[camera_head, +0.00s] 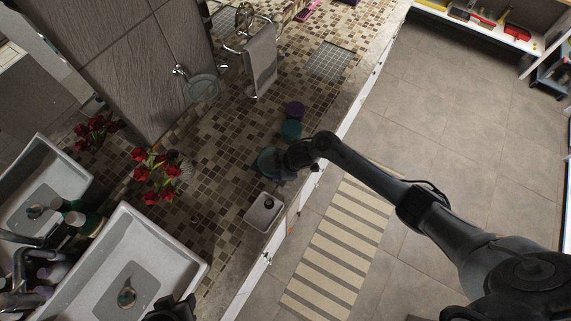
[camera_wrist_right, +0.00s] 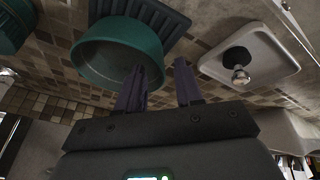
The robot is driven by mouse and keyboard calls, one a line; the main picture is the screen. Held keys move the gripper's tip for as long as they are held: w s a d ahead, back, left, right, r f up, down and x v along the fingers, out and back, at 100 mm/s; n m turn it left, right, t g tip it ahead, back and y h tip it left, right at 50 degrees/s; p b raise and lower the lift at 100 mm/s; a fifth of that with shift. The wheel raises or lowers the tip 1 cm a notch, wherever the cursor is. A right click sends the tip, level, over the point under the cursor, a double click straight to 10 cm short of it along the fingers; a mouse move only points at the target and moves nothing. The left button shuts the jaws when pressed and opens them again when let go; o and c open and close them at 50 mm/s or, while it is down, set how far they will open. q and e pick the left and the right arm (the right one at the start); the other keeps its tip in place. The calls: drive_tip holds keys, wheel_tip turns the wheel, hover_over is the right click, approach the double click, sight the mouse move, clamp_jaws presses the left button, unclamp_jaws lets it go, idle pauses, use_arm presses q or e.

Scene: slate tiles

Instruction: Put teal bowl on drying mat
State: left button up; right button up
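The teal bowl (camera_head: 268,162) stands on the mosaic counter near its front edge; it also shows in the right wrist view (camera_wrist_right: 108,52). My right gripper (camera_head: 284,163) is at the bowl's near side. In the wrist view its two fingers (camera_wrist_right: 160,75) are apart, with the bowl's right side close between them; I cannot tell whether they touch it. A pale grey-green gridded mat (camera_head: 328,62), which looks like the drying mat, lies bare farther up the counter. A dark part of my left gripper (camera_head: 173,309) shows at the bottom edge; its fingers are unclear.
Another teal item (camera_head: 291,129) and a purple one (camera_head: 295,109) stand between bowl and mat. Red flowers (camera_head: 158,172) and a sink (camera_head: 128,265) are left.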

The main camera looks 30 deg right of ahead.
drive_tip(key=p+v, duration=0.2)
drive_tip(key=v, duration=0.7)
drive_tip(key=s+a+r+m+t, duration=0.2)
drive_tip(key=s+a+m, duration=0.1)
drive_tip(key=s+a, duration=0.25)
drive_tip(key=s+d+r+m+h, duration=0.1)
drive_tip(key=s+d+r+m, duration=0.1)
drive_tip(key=s, duration=0.3)
drive_tip(key=s+d+r+m+g+h, duration=0.1)
drive_tip(key=s+d+r+m, duration=0.1)
drive_tip(key=s, duration=0.4)
drive_tip(key=s+d+r+m+g+h, duration=0.1)
drive_tip(key=s+d+r+m, duration=0.1)
drive_tip(key=s+m, duration=0.2)
drive_tip(key=shift+s+d+r+m, duration=0.2)
drive_tip(key=shift+s+d+m, duration=0.15)
drive_tip(key=shift+s, duration=0.5)
